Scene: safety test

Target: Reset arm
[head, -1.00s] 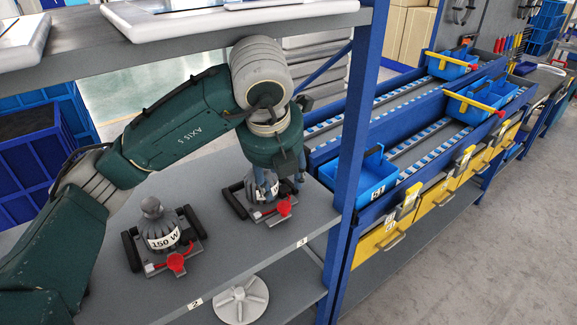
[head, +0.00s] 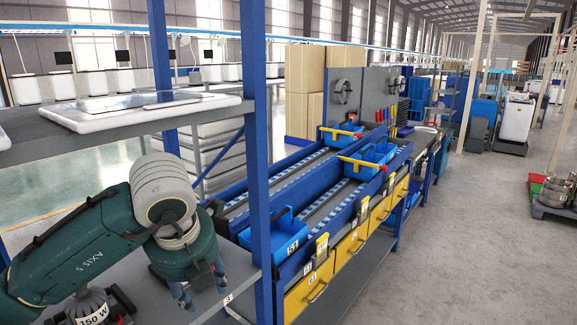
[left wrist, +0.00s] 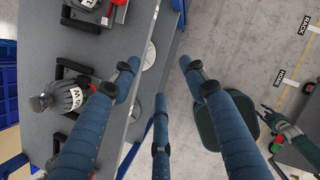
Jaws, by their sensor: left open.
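My left arm comes in from the left in the head view, green with a grey joint. Its gripper (head: 203,287) points down over the grey shelf (head: 238,262), close to the blue post. In the left wrist view, the blue fingers of this gripper (left wrist: 158,75) are spread apart with nothing between them. They are over the shelf's edge, with floor showing to the right. A green shape at the lower right of the left wrist view may be my right gripper (left wrist: 272,128); its jaws are too small to read. It does not show in the head view.
A 150 W lamp (head: 92,307) stands on the shelf, partly cut off in the head view; it also shows in the left wrist view (left wrist: 68,95). The blue post (head: 257,130) is just right of the arm. A blue bin (head: 285,235) sits beyond it.

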